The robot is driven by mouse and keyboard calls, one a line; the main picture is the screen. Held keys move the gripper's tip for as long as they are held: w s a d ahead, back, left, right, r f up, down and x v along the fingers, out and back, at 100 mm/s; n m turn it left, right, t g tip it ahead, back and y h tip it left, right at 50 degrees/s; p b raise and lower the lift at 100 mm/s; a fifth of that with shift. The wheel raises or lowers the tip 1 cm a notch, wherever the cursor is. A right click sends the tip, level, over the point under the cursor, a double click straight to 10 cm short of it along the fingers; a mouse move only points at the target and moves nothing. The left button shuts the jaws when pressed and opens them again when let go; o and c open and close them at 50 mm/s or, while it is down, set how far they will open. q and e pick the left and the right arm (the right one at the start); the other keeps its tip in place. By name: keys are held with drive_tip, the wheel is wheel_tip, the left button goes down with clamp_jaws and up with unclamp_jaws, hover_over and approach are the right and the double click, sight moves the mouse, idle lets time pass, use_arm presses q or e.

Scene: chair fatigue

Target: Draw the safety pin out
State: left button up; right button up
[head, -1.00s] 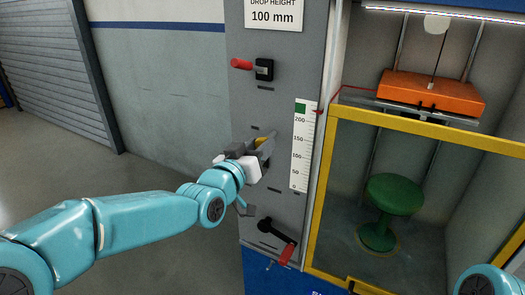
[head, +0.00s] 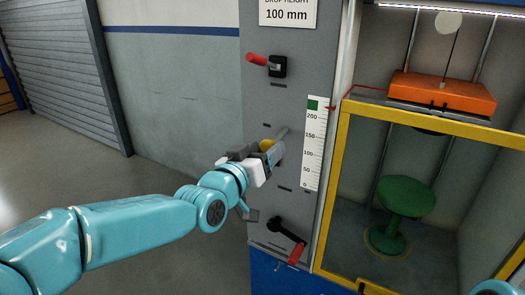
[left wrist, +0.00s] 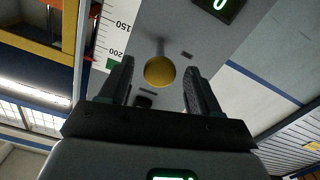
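The safety pin has a round yellow knob (left wrist: 160,71) and a thin grey shaft, which runs from the knob toward the grey panel (head: 262,100). I cannot tell how deep the shaft sits in the panel. My left gripper (head: 269,147) is in front of the panel, left of the height scale, and partly hides the yellow knob (head: 267,145). In the left wrist view the left gripper's fingers (left wrist: 159,68) stand apart, one each side of the knob, with a gap visible on both sides. My right gripper is not in view.
A red-handled lever (head: 258,59) is above on the panel and a red-handled crank (head: 290,240) below. The white scale (head: 314,145) is to the right. A yellow-framed enclosure holds an orange weight (head: 442,93) above a green stool (head: 405,197). The floor on the left is clear.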

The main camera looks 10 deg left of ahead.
use_arm(q)
drive_tip(key=b+v, duration=0.2)
drive_tip(key=v, duration=1.4)
drive_tip(key=shift+s+b, duration=0.2)
drive_tip(key=shift+b, duration=0.2)
drive_tip(key=shift+a+r, duration=0.1)
drive_tip(key=w+f+n+g+y+p, duration=0.1)
drive_tip(key=w+f+g+p, duration=0.2)
drive_tip(key=f, duration=0.8)
drive_tip(key=w+f+n+g+y+p, duration=0.1)
drive_tip(key=f+g+p, duration=0.3)
drive_tip(key=f, duration=0.8)
drive_tip(key=s+d+f+n+g+p, duration=0.1)
drive_tip(key=s+d+f+g+p, duration=0.2)
drive_tip(key=s+f+g, duration=0.6)
drive_tip(key=s+f, duration=1.2)
drive_tip(key=s, duration=0.1)
drive_tip(key=shift+g, duration=0.3)
